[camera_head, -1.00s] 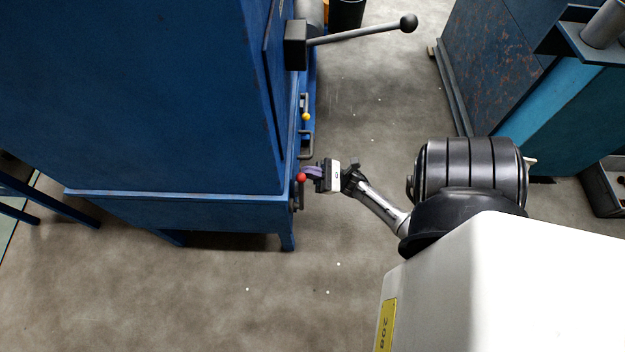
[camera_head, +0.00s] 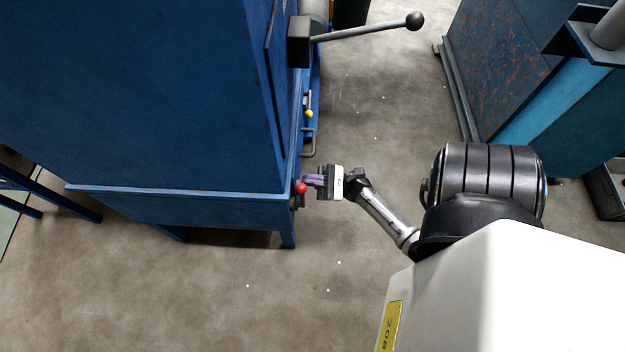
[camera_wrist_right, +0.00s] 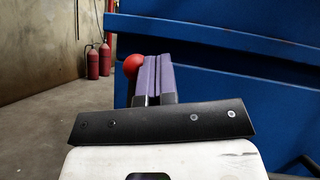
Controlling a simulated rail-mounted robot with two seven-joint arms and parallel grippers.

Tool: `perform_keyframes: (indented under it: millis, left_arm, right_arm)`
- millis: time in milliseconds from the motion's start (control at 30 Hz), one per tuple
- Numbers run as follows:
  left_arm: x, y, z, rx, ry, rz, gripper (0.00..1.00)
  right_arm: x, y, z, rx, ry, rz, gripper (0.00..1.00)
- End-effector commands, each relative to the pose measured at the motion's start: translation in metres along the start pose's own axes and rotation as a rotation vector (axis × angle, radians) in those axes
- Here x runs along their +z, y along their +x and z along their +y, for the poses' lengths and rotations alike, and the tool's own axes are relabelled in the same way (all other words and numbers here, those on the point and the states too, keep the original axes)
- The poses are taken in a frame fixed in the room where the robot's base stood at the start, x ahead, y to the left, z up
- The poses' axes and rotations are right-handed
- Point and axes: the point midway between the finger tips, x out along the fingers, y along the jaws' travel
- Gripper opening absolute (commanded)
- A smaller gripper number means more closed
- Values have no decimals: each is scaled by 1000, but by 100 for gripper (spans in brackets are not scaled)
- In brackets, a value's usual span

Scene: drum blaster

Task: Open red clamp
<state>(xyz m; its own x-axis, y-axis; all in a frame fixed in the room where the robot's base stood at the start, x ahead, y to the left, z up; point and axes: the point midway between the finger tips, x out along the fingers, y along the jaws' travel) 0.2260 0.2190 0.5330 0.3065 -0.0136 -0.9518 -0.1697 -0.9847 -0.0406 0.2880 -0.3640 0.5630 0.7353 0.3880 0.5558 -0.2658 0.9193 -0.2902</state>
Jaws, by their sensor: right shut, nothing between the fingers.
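The red clamp shows as a red ball knob (camera_head: 301,188) on the right side of the blue blaster cabinet (camera_head: 180,208), near its lower ledge. My right gripper (camera_head: 309,181) is shut, its purple fingers right beside the knob. In the right wrist view the red knob (camera_wrist_right: 133,66) sits just left of the shut purple fingers (camera_wrist_right: 157,75) and is partly hidden by them. The fingers hold nothing. I cannot tell whether they touch the knob. The rest of the clamp is hidden or too small to make out. My left gripper is not in view.
A yellow-tipped clamp (camera_head: 309,114) sits farther up the same cabinet side. A long lever with a dark ball end (camera_head: 414,21) sticks out above. A second blue machine (camera_head: 500,60) stands at right. Open floor (camera_head: 350,110) lies between. Red extinguishers (camera_wrist_right: 92,62) stand back left.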

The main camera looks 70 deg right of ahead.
Motion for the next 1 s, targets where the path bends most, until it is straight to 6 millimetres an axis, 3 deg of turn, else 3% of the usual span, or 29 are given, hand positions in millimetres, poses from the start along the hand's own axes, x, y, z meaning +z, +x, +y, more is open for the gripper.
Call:
perform_keyframes:
  millis: [533, 733, 1000]
  left_arm:
    - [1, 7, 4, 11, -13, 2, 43]
    - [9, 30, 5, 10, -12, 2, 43]
    - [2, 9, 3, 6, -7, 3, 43]
  right_arm:
    - [-5, -3, -6, 2, 0, -1, 0]
    - [-20, -13, -32, 10, 2, -3, 0]
    - [2, -51, -63, 8, 7, -1, 0]
